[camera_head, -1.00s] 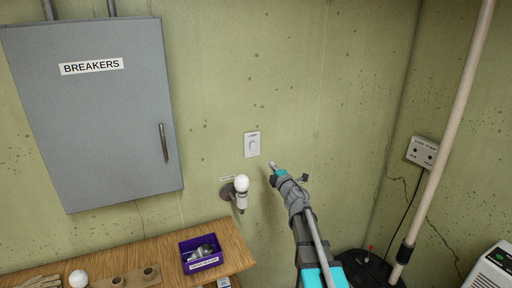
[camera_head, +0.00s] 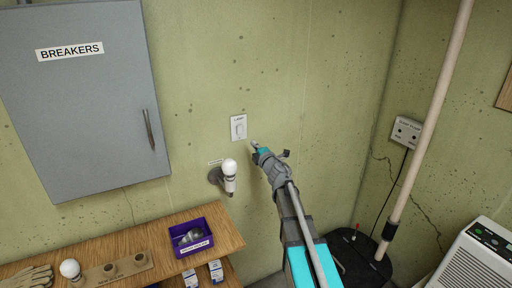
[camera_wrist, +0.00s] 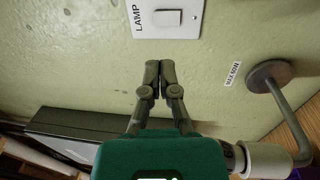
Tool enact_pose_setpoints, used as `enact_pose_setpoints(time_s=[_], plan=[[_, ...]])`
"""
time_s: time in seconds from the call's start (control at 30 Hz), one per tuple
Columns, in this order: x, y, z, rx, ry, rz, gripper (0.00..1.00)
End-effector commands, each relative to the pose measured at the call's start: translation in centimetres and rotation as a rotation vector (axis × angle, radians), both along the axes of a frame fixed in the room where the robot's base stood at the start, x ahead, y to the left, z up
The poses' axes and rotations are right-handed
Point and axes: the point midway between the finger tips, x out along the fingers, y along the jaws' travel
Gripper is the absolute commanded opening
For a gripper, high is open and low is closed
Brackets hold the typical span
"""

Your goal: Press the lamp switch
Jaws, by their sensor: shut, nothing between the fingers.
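The lamp switch (camera_head: 239,128) is a white rocker on a white wall plate marked LAMP. It shows at the top of the wrist view (camera_wrist: 168,20), seen sideways. My gripper (camera_head: 254,144) is just right of and below the plate in the head view. In the wrist view my gripper's dark fingertips (camera_wrist: 152,66) are together and empty, a short way below the plate. I cannot tell how far the tips stand off the wall. A white bulb (camera_head: 230,168) sits in a wall-mounted lamp holder below the switch.
A grey breaker panel (camera_head: 85,100) hangs at the left. A wooden bench (camera_head: 217,226) below holds a purple bin (camera_head: 205,249), a loose bulb (camera_head: 70,268) and gloves (camera_head: 27,279). A pale pipe (camera_head: 428,130) and a sump pump box (camera_head: 406,132) are at the right.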

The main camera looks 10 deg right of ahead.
Motion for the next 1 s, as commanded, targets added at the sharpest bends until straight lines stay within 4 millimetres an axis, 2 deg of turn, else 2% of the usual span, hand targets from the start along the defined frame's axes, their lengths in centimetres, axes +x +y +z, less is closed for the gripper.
enact_pose_setpoints(time_s=[0.1,0.6,0.8,1.0], plan=[[2.0,0.4,0.3,0.001,0.000,0.000,0.00],[9.0,2.2,1.2,0.000,0.000,-0.001,0.00],[10.4,2.6,1.3,-0.001,0.001,-0.001,0.00],[10.7,2.8,1.4,-0.001,0.001,-0.001,0.00]])
